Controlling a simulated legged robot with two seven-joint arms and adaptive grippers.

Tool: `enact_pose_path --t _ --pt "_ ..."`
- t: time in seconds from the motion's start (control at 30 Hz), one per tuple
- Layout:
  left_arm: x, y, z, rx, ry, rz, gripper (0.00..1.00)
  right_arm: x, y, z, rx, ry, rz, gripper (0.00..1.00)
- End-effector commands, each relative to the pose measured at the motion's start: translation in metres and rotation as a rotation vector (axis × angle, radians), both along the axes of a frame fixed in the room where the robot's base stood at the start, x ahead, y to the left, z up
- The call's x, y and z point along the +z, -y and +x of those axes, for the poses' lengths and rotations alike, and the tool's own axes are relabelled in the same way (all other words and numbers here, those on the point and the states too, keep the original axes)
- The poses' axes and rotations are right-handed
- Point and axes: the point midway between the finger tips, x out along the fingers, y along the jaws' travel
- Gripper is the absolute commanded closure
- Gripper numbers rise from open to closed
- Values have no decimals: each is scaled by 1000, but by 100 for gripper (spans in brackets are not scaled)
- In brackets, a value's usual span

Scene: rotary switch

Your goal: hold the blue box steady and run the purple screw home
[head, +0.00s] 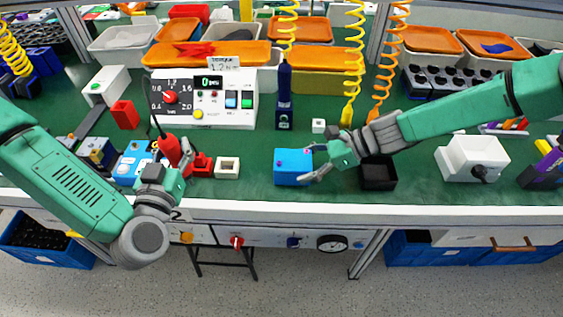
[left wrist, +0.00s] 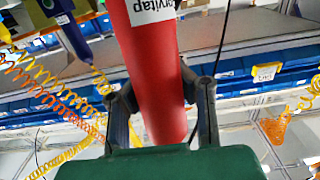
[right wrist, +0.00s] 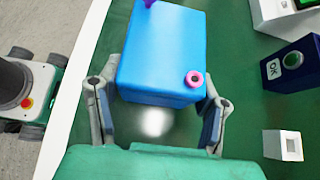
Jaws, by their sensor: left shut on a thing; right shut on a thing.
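The blue box (head: 292,168) sits on the green bench mat near the front edge. My right gripper (head: 317,163) is shut on it from the right. In the right wrist view the fingers flank the blue box (right wrist: 160,50). A pink ring (right wrist: 195,79) sits on its top near one corner. A purple piece (right wrist: 149,3), likely the purple screw, stands at the opposite end, cut by the frame edge. My left gripper (head: 170,172) is shut on a red cabled tool (head: 168,150), left of and apart from the box. The red tool (left wrist: 155,70) fills the left wrist view.
A white control panel (head: 203,97) with a 0 readout stands behind. A dark blue OK post (head: 284,100) rises behind the box. A black bin (head: 378,173) is just right of the box. A small white block (head: 227,167) lies between tool and box.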

Motion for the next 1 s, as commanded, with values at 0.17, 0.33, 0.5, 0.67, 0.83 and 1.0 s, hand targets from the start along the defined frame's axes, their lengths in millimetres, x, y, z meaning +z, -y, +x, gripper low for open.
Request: enact_pose_path --t 0.17,0.33,0.5,0.67,0.83,1.0 --pt "1 0 0 0 2 -1 100 0 0 0 0 0 0 93" --pt "2 1 1 -2 2 -1 100 0 0 0 0 0 0 93" --pt "15 24 15 -56 -6 -7 100 0 0 0 0 0 0 93" --pt "46 77 39 -179 -38 -13 100 0 0 0 0 0 1 93" --pt "84 140 52 -327 -90 -8 100 0 1 0 0 0 1 93" --pt "112 187 51 -445 -139 4 100 0 0 0 0 0 0 93"
